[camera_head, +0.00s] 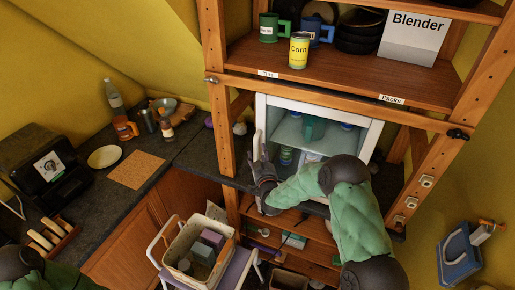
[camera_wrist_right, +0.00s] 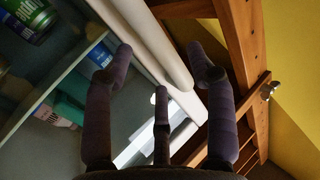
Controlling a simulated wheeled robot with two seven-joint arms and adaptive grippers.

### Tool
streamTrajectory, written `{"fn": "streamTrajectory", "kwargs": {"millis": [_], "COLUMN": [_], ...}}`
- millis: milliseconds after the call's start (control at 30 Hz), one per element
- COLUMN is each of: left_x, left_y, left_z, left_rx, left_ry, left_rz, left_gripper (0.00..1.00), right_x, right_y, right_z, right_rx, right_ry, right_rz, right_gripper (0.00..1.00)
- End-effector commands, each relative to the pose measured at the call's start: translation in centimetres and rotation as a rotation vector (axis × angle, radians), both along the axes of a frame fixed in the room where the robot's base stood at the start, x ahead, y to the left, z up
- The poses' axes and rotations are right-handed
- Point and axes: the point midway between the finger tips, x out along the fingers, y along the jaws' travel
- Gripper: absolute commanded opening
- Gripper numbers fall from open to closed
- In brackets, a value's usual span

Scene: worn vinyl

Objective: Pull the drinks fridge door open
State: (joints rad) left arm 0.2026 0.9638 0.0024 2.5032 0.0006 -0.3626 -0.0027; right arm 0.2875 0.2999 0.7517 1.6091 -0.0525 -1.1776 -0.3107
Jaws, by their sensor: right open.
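The drinks fridge (camera_head: 373,135) is a white-framed cabinet in the wooden rack, with drinks showing inside through its front. Its door looks shut against the body. A white bar handle (camera_head: 258,143) stands upright at the door's left edge. My right gripper (camera_head: 262,166) is at the lower part of this handle, open. In the right wrist view the white handle (camera_wrist_right: 178,62) runs diagonally between the spread dark fingers of the gripper (camera_wrist_right: 162,68). I cannot tell whether any finger touches it. My left gripper is out of view; only part of my left arm shows at the bottom left.
A wooden shelf (camera_head: 345,75) above holds a corn can (camera_head: 299,50), mugs and a blender box (camera_head: 413,38). A trolley with a basket (camera_head: 180,252) stands in front, left of my right arm. The dark counter (camera_head: 75,205) at left carries a black appliance (camera_head: 45,165) and bottles.

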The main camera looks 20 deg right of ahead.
Motion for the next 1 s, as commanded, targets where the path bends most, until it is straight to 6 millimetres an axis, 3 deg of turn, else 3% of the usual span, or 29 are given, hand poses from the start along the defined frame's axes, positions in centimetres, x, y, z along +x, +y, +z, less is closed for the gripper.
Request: {"fn": "streamTrajectory", "kwargs": {"millis": [100,300,667,867,900,1000], "left_x": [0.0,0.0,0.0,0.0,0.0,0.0], "left_y": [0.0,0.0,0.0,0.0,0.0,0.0], "left_z": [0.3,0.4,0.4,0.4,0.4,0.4], "left_rx": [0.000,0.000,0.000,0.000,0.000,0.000], "left_ry": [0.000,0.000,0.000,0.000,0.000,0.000], "left_rz": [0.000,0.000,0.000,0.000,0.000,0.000], "left_gripper": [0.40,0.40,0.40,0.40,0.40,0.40], "right_x": [1.8,3.4,3.8,3.8,3.8,3.8], "right_y": [-0.4,-0.9,-1.0,-1.0,-1.0,-1.0], "right_z": [0.0,0.0,-0.1,0.0,0.0,0.0], "right_rx": [0.000,0.000,0.000,0.000,0.000,0.000], "right_ry": [0.000,0.000,0.001,0.001,0.001,0.001], "right_rz": [0.000,0.000,0.001,0.001,0.001,0.001], "right_gripper": [0.56,0.56,0.56,0.05,0.00,0.00]}}
